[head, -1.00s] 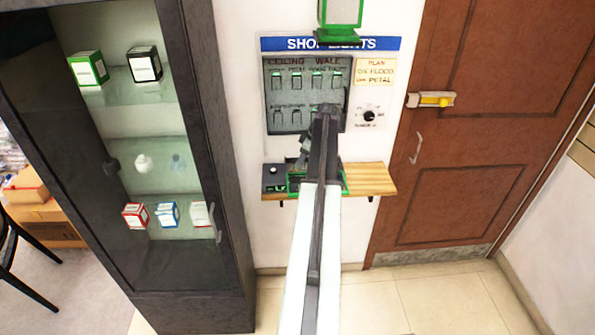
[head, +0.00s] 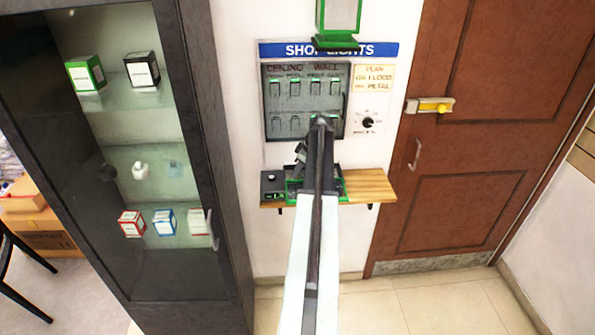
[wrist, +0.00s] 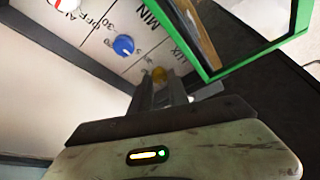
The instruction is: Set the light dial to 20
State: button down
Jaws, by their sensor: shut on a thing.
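In the wrist view my gripper (wrist: 160,92) has its fingers close together at a small yellow knob (wrist: 160,74), shut on it. The knob sits on a pale panel (wrist: 100,50) beside lettering that reads as LUX. A blue knob (wrist: 123,45) marked MIN and a red and white knob (wrist: 65,3) are on the same panel. The fingers hide part of the yellow knob, and its scale is not readable. In the head view my arm reaches to the wooden shelf; the fingertips and the small knobs cannot be made out there.
A green-edged frame (wrist: 290,35) stands close to the fingers. The shelf (head: 370,184) is below the SHOP LIGHTS switch panel (head: 285,103), which has a black dial (head: 368,122) to its right. A glass-fronted cabinet (head: 223,200) is left, a brown door (head: 470,130) right.

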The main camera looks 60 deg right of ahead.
jog(key=m, duration=0.2)
jog(key=m+h, duration=0.1)
jog(key=m, duration=0.1)
jog(key=m+h, duration=0.1)
jog(key=shift+a+m, duration=0.3)
jog(key=shift+m, duration=0.1)
jog(key=m+h, duration=0.1)
jog(key=m, duration=0.1)
jog(key=m+g, duration=0.1)
jog(key=m, duration=0.2)
jog(key=shift+w+a+h, duration=0.1)
jog(key=shift+h, duration=0.3)
jog(key=c, duration=1.3)
grip_release()
jog(key=shift+o, duration=0.2)
jog(key=p+v, duration=0.7)
jog(key=v, duration=0.1)
jog(key=shift+w, duration=0.15)
jog(key=shift+f, duration=0.1)
